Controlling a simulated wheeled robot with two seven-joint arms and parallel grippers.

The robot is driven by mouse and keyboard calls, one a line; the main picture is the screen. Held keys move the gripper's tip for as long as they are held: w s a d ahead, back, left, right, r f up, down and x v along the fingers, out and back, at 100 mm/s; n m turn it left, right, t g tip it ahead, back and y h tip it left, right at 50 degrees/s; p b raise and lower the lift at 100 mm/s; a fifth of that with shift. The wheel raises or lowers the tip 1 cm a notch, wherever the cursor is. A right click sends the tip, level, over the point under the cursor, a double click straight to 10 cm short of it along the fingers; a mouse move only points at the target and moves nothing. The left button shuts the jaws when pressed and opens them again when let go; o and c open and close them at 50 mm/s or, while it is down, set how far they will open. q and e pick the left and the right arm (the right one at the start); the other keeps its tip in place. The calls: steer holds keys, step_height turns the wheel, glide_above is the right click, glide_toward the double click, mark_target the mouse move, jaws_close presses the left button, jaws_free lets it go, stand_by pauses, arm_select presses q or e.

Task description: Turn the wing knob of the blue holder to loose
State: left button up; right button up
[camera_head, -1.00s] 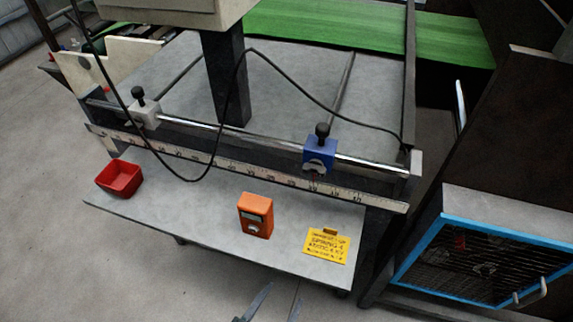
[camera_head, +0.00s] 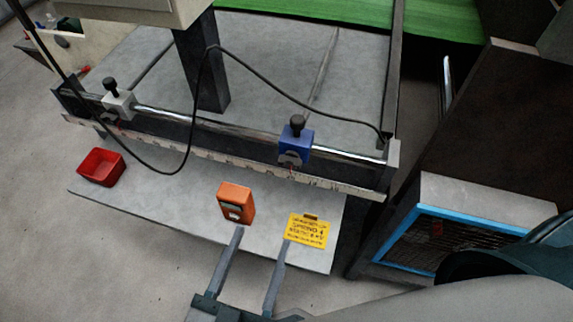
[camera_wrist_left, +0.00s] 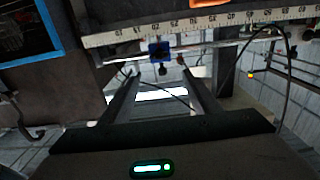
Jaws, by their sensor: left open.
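The blue holder (camera_head: 296,147) sits on the chrome rail (camera_head: 230,133), right of its middle. A black knob (camera_head: 297,122) stands upright on its top, and a small grey piece (camera_head: 290,158) shows on its front. The knob's wing shape and turn position are too small to make out. My left gripper (camera_head: 263,236) is open and empty, below and in front of the holder, apart from it. My right gripper is not in view.
A white holder (camera_head: 118,104) sits further left on the rail. A ruler strip (camera_head: 225,162) runs along the front. A red bin (camera_head: 101,167), an orange device (camera_head: 236,203) and a yellow label (camera_head: 308,231) are on the grey shelf. A black cable (camera_head: 190,140) hangs before the rail.

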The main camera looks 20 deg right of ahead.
mark_target(289, 165)
arm_select(q)
steer(key=p+x, duration=0.5)
steer(key=x, duration=1)
steer(key=shift+w+d+r, duration=0.1)
steer(key=shift+w+d, duration=0.15)
steer(key=shift+d, duration=0.05)
steer(key=shift+p+x, duration=0.35)
steer(key=shift+x, duration=0.45)
steer(key=c, duration=1.1)
